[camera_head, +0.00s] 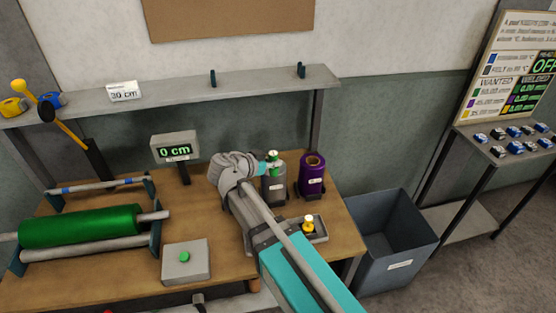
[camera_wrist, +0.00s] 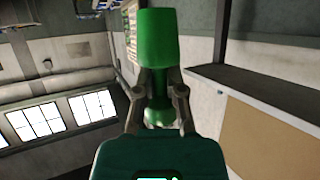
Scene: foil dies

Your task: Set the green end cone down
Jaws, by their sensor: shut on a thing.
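The green end cone (camera_wrist: 157,45) is gripped between the two fingers of my gripper (camera_wrist: 158,100) in the wrist view. Its wide green body points away from the palm, and a narrower green part shows between the fingers. In the head view my gripper (camera_head: 264,167) is over the back right of the wooden bench, beside the top of a grey cylinder (camera_head: 274,190). A bit of green shows there; I cannot tell whether the cone touches the cylinder.
A purple foil roll (camera_head: 313,177) stands right of the grey cylinder. A small tray (camera_head: 320,232) with a yellow piece (camera_head: 308,224) lies in front. A green roll (camera_head: 80,227) on rollers fills the left. A grey bin (camera_head: 395,235) stands right of the bench.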

